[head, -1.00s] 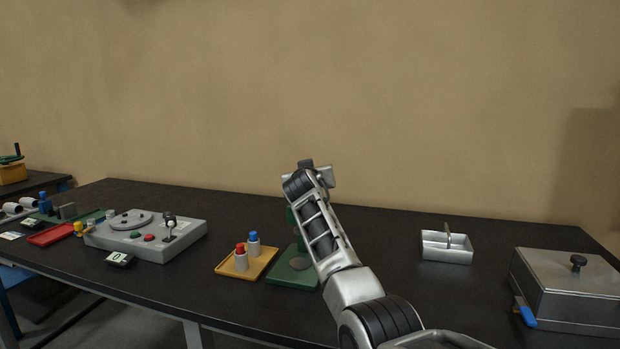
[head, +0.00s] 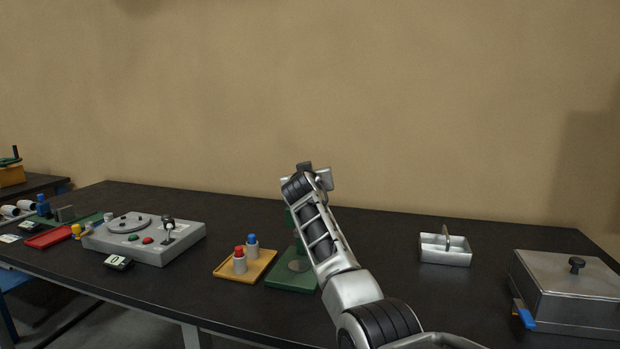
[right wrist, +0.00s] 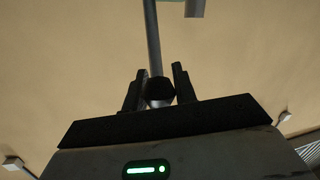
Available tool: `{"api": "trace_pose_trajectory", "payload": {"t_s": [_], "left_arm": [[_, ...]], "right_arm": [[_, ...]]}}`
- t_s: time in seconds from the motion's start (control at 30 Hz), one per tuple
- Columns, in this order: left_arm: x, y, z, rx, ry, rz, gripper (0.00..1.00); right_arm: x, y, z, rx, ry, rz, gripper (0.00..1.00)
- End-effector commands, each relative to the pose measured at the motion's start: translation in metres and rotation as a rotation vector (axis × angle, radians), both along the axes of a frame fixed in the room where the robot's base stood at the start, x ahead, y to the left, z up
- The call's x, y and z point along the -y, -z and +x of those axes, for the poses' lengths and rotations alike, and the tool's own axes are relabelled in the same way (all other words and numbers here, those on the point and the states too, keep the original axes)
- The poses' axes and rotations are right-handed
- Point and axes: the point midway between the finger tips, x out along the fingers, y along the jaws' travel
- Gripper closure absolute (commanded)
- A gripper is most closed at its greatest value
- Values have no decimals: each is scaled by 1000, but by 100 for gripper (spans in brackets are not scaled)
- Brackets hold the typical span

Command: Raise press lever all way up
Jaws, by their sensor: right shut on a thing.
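The green press (head: 290,279) stands on the dark table, mostly hidden behind my right arm in the head view. My right gripper (right wrist: 158,82) is shut on the black knob of the press lever (right wrist: 154,45). In the right wrist view the knob sits between the two dark fingers, and the grey lever rod runs up from it to the top edge. In the head view the right hand is high above the press base, and the lever itself is hidden or too small to make out. My left gripper is not in view.
Left of the press is a yellow tray (head: 262,268) with a red-topped and a blue-topped piece. Further left is a grey control box (head: 150,247). To the right are an open metal tray (head: 445,255) and a lidded metal box (head: 565,285).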

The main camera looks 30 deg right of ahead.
Motion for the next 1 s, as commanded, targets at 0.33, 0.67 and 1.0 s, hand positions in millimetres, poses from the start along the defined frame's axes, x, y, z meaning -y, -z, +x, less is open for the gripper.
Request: {"api": "trace_pose_trajectory", "payload": {"t_s": [0.33, 0.67, 1.0], "left_arm": [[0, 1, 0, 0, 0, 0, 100], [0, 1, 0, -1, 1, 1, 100], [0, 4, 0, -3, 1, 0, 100]], "right_arm": [[7, 11, -2, -23, 13, 2, 64], [1, 5, -1, -12, 5, 1, 53], [-15, 1, -24, -6, 4, 4, 53]]}}
